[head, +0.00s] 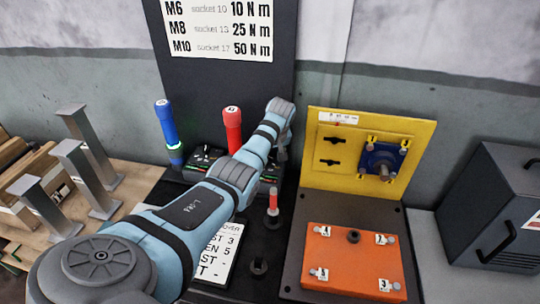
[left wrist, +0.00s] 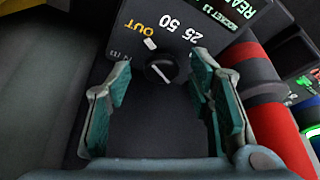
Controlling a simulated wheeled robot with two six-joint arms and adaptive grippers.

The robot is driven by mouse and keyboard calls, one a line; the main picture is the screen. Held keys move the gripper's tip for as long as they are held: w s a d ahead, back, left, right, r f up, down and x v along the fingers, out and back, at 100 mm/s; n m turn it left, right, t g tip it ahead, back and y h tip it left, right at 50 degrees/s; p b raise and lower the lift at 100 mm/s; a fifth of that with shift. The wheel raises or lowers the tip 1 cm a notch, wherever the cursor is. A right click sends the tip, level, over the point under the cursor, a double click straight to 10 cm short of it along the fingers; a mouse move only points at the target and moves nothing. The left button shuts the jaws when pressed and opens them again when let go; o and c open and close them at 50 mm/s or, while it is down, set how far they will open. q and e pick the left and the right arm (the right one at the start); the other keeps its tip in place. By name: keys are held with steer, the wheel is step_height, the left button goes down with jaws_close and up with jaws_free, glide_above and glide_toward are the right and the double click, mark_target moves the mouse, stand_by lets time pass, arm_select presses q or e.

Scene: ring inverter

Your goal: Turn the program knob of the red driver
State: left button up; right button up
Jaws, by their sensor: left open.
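The red driver (head: 233,128) stands upright in a dark dock at the back, partly behind my left arm. The left wrist view shows its red body (left wrist: 275,125) at the right, close beside my gripper. The black round program knob (left wrist: 160,69) with a white pointer line sits on a dark panel marked OUT, 25 and 50. My left gripper (left wrist: 161,78) is open and empty, with one green-padded finger on each side of the knob. I cannot tell whether the pads touch it. In the head view my wrist hides the knob and the fingers. My right gripper is not in view.
A blue driver (head: 166,130) stands left of the red one. A torque chart (head: 218,28) hangs behind. A yellow panel (head: 318,175) and an orange plate (head: 345,265) are at the right. Grey metal posts (head: 88,145) stand at the left; a dark box (head: 485,205) is far right.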

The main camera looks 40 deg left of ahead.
arm_select(q)
steer(key=shift+s+r, duration=0.2)
steer(key=shift+s, duration=0.1)
steer(key=c, duration=0.5)
steer(key=shift+d, duration=0.1)
steer(key=c, duration=0.3)
steer(key=shift+w, duration=0.1)
jaws_close()
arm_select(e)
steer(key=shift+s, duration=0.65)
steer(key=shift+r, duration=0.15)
